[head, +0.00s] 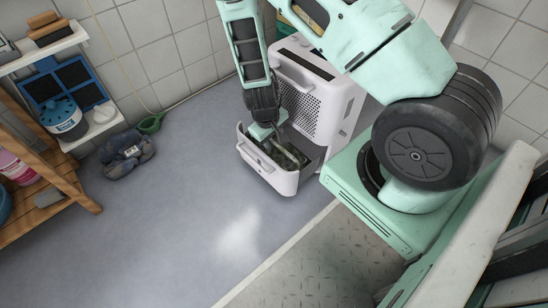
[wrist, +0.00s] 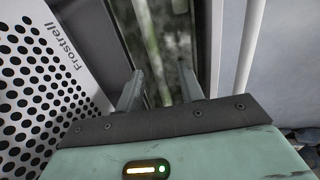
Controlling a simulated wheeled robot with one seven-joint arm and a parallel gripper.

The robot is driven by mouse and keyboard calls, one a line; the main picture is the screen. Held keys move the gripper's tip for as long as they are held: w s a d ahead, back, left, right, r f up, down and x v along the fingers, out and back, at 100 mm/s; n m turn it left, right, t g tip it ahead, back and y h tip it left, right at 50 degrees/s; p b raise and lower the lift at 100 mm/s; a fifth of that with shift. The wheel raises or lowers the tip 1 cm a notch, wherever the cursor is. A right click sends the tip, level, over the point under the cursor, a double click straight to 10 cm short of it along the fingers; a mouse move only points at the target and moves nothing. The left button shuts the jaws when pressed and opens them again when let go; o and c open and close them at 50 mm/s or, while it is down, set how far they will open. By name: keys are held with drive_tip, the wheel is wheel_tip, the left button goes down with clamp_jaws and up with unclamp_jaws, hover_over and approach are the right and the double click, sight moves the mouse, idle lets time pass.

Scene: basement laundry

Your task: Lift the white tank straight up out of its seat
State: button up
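The white tank (head: 262,171) sits low at the front of a white dehumidifier (head: 325,98), sticking out like a drawer with its top open. Its inside looks dark and mottled green. In the wrist view a pale rim of the tank (wrist: 236,50) runs along the right of the dark green interior. My gripper (head: 279,145) points down over the tank's opening. In the wrist view my gripper's two fingers (wrist: 160,88) stand apart over the interior, with nothing clearly held between them. Whether the fingertips touch the tank is hidden.
The perforated dehumidifier panel (wrist: 45,90) is close on the left in the wrist view. A dark blue-grey bundle (head: 127,155) and a green scoop-like item (head: 151,123) lie on the floor at left, near a wooden shelf (head: 50,180). The grey floor (head: 170,230) in front is clear.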

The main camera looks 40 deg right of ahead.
clamp_jaws()
drive_tip(key=shift+r, duration=0.15)
wheel_tip(320, 180, up, 18)
drive_tip(key=p, duration=1.1)
drive_tip(key=shift+p, duration=0.4)
